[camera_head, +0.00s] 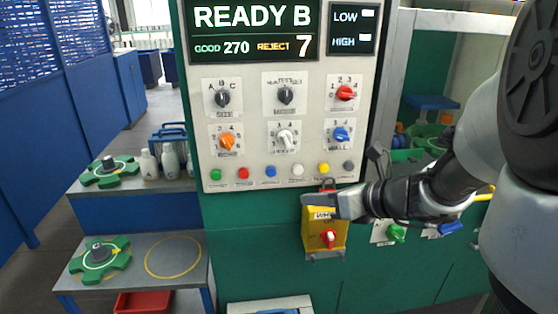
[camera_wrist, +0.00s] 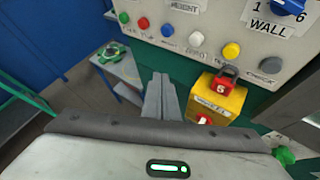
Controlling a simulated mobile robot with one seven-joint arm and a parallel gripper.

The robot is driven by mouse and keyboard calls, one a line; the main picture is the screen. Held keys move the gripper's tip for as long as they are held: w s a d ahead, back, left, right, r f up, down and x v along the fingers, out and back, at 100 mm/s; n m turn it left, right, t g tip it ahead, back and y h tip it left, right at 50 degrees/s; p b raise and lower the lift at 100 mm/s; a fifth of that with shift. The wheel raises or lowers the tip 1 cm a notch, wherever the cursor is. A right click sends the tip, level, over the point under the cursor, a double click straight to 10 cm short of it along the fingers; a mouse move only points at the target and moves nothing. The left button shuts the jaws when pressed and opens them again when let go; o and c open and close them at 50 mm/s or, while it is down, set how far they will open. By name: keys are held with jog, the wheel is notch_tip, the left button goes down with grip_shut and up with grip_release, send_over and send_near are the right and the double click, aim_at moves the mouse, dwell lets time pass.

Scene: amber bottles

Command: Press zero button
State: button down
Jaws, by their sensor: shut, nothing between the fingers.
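A row of round buttons runs along the bottom of the control panel. In the head view they are green (camera_head: 215,175), red (camera_head: 243,172), blue (camera_head: 270,171), white (camera_head: 297,169), yellow (camera_head: 323,167) and grey (camera_head: 348,165). In the wrist view the small label under the white button (camera_wrist: 196,38) seems to read ZERO. My gripper (camera_head: 310,198) is shut and empty, just below the button row and in front of the panel. In the wrist view its fingers (camera_wrist: 160,78) point toward the panel, below and left of the white button. They appear apart from every button.
A yellow box (camera_head: 311,236) with a red switch and red padlock (camera_wrist: 223,80) sits close below the buttons, beside my gripper. Coloured selector knobs and a READY B display (camera_head: 253,30) are above. Shelves with green wheels (camera_head: 110,172) and bottles (camera_head: 170,160) stand left.

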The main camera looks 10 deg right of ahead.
jog(key=shift+w, duration=4.3)
jog(key=shift+w, duration=0.1)
jog(key=shift+w, duration=0.3)
jog(key=shift+w, duration=0.45)
jog(key=shift+s, duration=0.85)
jog(key=shift+s, duration=2.55)
jog(key=shift+r, duration=0.1)
